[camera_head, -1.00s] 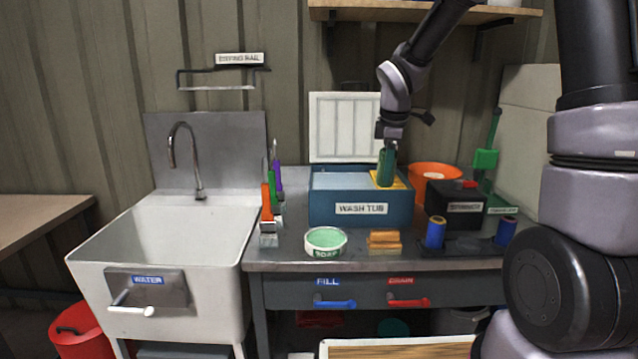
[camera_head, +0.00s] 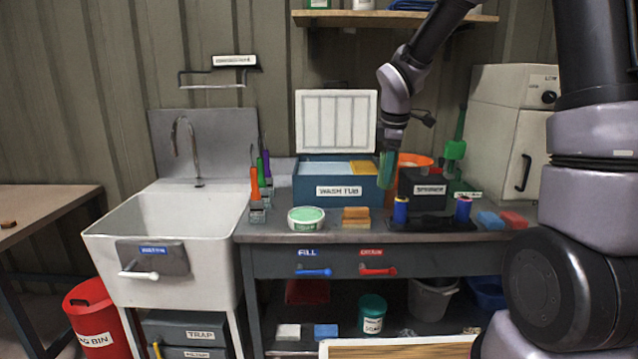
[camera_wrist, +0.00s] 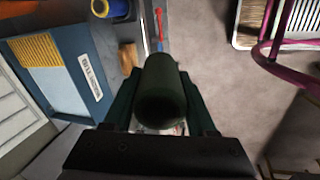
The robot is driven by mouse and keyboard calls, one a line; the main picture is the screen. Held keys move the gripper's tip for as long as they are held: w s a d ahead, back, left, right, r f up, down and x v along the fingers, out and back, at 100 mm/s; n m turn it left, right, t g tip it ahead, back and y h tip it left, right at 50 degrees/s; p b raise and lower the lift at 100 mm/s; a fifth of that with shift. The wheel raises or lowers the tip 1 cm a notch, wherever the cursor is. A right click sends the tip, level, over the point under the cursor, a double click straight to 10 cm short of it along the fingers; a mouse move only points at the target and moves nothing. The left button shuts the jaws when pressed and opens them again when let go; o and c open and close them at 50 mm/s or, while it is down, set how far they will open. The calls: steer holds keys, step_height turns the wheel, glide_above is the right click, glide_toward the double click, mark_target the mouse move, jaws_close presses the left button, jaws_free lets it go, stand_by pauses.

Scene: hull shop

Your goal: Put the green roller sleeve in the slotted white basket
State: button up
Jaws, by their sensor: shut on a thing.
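No slotted white basket shows clearly in the head view. In the wrist view, a pale-rimmed slatted tray or basket (camera_wrist: 284,42) is cut off at the upper right; I cannot tell whether it is that basket.
The blue wash tub (camera_head: 312,193) has a yellow grid (camera_head: 363,168) and a raised white lid (camera_head: 336,121). A magenta rail (camera_wrist: 290,68) borders open floor in the wrist view.

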steer(key=shift+w+d+f, duration=0.1)
steer(key=shift+w+f, duration=0.1)
steer(key=shift+f, duration=0.2)
steer(key=shift+s+d+f+m, duration=0.1)
steer(key=shift+d+f+m, duration=0.1)
steer(key=shift+m, duration=0.3)
steer(key=shift+d+f+m+h, duration=0.35)
steer(key=shift+f+m, duration=0.15)
steer(key=shift+f, duration=0.15)
steer(key=d+f+m+g+h, duration=0.1)
steer(key=d+f+m, duration=0.3)
steer(key=f+m, duration=0.3)
steer(key=d+f+m+g+h, duration=0.1)
steer(key=d+f+m, duration=0.4)
steer(key=f, duration=0.4)
steer(key=shift+d+f+m, duration=0.15)
steer(key=shift+f+m, duration=0.25)
steer(key=shift+m, duration=0.5)
